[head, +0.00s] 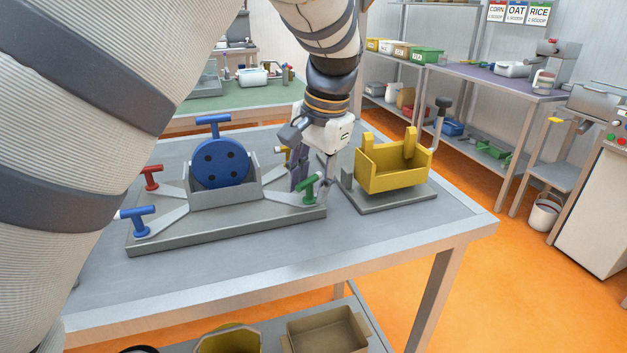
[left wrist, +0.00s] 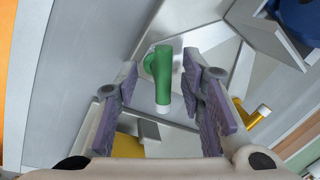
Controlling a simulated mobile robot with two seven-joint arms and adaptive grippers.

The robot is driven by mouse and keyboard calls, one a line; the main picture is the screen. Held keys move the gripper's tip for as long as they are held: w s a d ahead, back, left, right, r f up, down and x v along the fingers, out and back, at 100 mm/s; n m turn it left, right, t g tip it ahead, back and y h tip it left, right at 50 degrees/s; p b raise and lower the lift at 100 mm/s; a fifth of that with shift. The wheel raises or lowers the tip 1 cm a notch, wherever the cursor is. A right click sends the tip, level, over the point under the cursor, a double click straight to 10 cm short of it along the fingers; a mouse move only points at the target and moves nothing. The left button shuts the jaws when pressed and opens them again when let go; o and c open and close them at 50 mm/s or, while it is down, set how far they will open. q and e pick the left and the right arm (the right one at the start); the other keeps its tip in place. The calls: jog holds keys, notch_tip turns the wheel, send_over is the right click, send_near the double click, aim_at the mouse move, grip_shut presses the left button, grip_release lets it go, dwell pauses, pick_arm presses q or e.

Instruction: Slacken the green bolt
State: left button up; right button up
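The green bolt (head: 309,190) has a T-shaped handle with a pale end and stands at the front right corner of the grey fixture plate (head: 230,232). My left gripper (head: 312,186) points down over it. In the left wrist view the green bolt (left wrist: 162,78) lies between the two purple-grey fingers of my left gripper (left wrist: 166,110). The fingers are apart, with a gap showing on both sides of the handle, narrower on the right. My right gripper is not in view.
The fixture also has a blue bolt (head: 138,220), a red bolt (head: 150,178), a yellow bolt (left wrist: 258,115) and a blue disc (head: 220,163) in a grey holder. A yellow bin-like part (head: 395,178) on a grey base stands close right of my gripper. The table's front strip is clear.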

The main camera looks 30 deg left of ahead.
pick_arm(q)
jog(key=shift+f, duration=0.1)
grip_shut()
jog(key=shift+w, duration=0.1)
